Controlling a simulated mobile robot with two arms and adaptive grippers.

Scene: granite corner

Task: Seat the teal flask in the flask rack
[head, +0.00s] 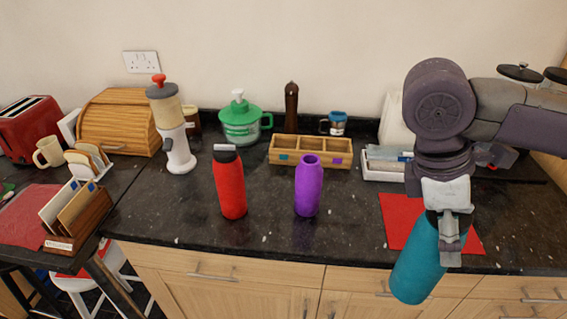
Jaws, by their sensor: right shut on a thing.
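The teal flask (418,264) is held tilted by my right gripper (452,232), which is shut on its upper part. The flask's base leans to the lower left, in front of the counter's edge in the picture. The flask rack (310,163) is a wooden box with several compartments and small coloured marks on its front. It stands at the back of the counter, left of my right gripper. A purple flask (308,190) and a red flask (230,186) with a dark top stand upright in front of the rack. My left gripper is not in view.
A red mat (400,225) lies below my right arm. A white tray (384,172) is right of the rack. Bare counter lies between the purple flask and the mat.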

